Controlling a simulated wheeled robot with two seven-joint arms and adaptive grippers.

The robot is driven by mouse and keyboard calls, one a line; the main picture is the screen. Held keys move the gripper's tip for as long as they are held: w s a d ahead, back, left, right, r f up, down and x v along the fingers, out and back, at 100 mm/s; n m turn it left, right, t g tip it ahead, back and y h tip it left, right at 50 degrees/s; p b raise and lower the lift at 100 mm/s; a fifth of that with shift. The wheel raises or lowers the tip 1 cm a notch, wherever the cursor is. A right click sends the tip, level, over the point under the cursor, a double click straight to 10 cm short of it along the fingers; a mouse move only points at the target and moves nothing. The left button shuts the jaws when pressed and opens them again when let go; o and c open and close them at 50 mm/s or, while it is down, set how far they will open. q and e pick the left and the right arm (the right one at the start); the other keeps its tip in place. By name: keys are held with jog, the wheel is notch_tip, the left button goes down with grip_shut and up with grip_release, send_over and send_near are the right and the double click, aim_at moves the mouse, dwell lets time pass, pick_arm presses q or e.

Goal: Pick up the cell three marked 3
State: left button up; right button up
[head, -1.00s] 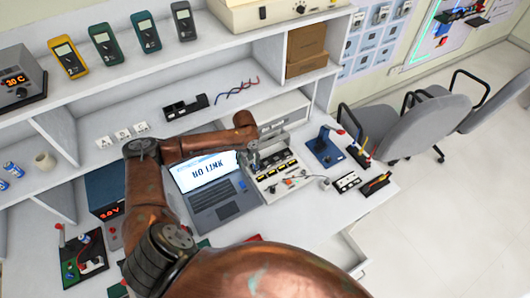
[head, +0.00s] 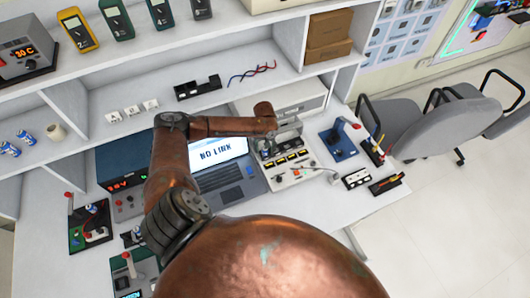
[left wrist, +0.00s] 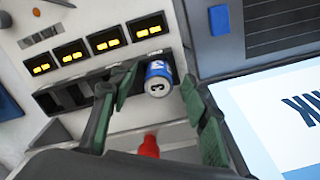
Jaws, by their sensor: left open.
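The cell marked 3 (left wrist: 158,80) is blue with a silver end and sits in the slot at the right end of a row in the left wrist view. My left gripper (left wrist: 157,92) is open, with one finger on each side of the cell, the right finger closer to it. I cannot tell whether either finger touches it. In the head view my left gripper (head: 268,148) is over the left edge of the chassis panel (head: 306,176), and the cell cannot be made out there. My right gripper is not in view.
An open laptop (head: 225,177) stands just left of the panel, close to the gripper. A blue-based joystick (head: 338,143) stands right of the panel. Empty dark slots (left wrist: 72,97) adjoin the cell.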

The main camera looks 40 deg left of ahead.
pick_arm(q)
jog(key=shift+w+f, duration=0.1)
jog(key=shift+c, duration=0.9)
jog(key=c, duration=1)
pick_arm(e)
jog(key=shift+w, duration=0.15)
